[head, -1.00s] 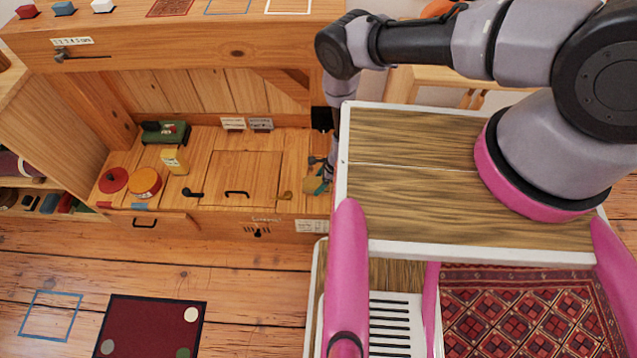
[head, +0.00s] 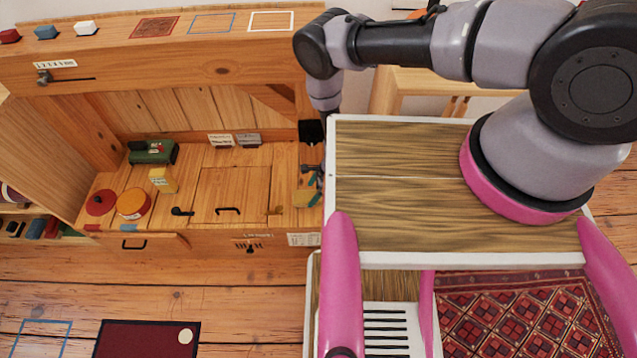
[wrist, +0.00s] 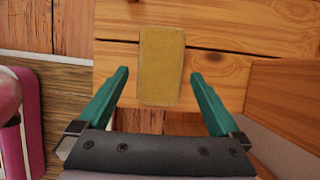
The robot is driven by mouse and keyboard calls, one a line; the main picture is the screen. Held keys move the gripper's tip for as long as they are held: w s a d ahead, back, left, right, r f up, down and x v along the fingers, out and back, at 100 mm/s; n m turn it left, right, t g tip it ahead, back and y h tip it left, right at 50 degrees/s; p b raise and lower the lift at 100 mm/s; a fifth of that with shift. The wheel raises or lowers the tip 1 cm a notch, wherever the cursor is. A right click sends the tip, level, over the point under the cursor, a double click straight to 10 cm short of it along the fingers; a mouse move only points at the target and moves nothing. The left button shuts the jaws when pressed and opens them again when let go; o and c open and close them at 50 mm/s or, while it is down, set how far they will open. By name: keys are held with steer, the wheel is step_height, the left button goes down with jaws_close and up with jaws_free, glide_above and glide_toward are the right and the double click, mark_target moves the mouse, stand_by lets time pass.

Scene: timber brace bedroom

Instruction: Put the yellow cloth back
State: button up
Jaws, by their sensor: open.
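The yellow cloth (wrist: 161,65) is a flat, mustard rectangle lying on a wooden surface in the wrist view. In the head view, a small yellowish patch (head: 303,198) at the right end of the low wooden bench appears to be the same cloth. My gripper (wrist: 159,76) has two teal fingers spread wide, one on each side of the cloth, with nothing held. In the head view my gripper (head: 315,190) shows as small teal pieces beside the patch, partly hidden behind my body's top. The height between fingertips and cloth is unclear.
The bench also carries a green box (head: 152,151), a yellow packet (head: 163,180), an orange round tin (head: 133,203) and a red round one (head: 101,202). A shelf above (head: 180,62) has outlined squares and small blocks. A dark red mat (head: 145,342) lies on the floor.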

steer(key=v, duration=0.8)
steer(key=shift+r, duration=0.35)
steer(key=shift+d, duration=0.15)
